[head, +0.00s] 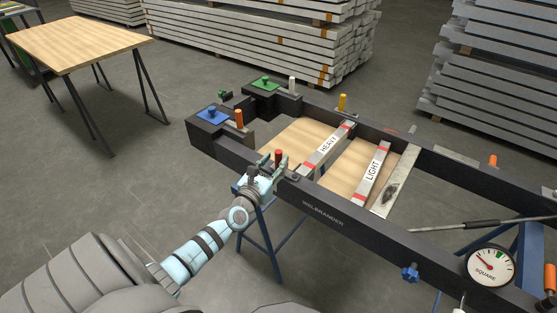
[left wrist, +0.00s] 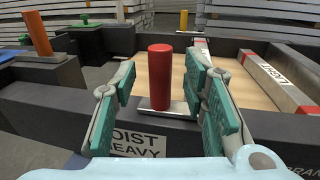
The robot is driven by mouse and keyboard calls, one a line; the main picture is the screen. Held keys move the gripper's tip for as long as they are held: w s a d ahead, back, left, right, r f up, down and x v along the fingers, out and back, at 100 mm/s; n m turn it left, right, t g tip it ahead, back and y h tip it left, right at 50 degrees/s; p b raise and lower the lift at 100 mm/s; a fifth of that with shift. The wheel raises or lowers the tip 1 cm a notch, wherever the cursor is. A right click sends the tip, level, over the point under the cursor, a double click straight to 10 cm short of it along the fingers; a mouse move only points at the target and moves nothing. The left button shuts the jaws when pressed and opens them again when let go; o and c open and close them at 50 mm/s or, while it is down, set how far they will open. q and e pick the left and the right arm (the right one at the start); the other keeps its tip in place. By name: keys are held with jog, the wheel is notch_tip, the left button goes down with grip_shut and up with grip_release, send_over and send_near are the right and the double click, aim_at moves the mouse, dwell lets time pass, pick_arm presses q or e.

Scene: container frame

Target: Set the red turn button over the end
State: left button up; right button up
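The red turn button (head: 278,154) is an upright red peg on the near rail of the dark frame. In the left wrist view the red turn button (left wrist: 160,75) stands on a small metal plate (left wrist: 168,110). My left gripper (head: 269,164) is at it. In the left wrist view the open fingers of my left gripper (left wrist: 161,88) stand on both sides of the peg, with a visible gap on each side. The HEAVY bar (head: 328,147), grey with red bands, has its near end just right of the button. My right gripper is not in view.
The LIGHT bar (head: 372,173) lies right of the HEAVY bar. Blue (head: 212,112) and green (head: 265,83) knobs and an orange peg (head: 239,118) stand at the frame's left corner. A SQUARE dial (head: 490,266) and blue knob (head: 410,272) are at the near right.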

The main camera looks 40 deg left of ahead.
aim_at(277, 159)
pick_arm(q)
jog(key=shift+b+x, duration=0.45)
jog(key=shift+x, duration=1.15)
jog(key=shift+c, duration=0.5)
grip_shut()
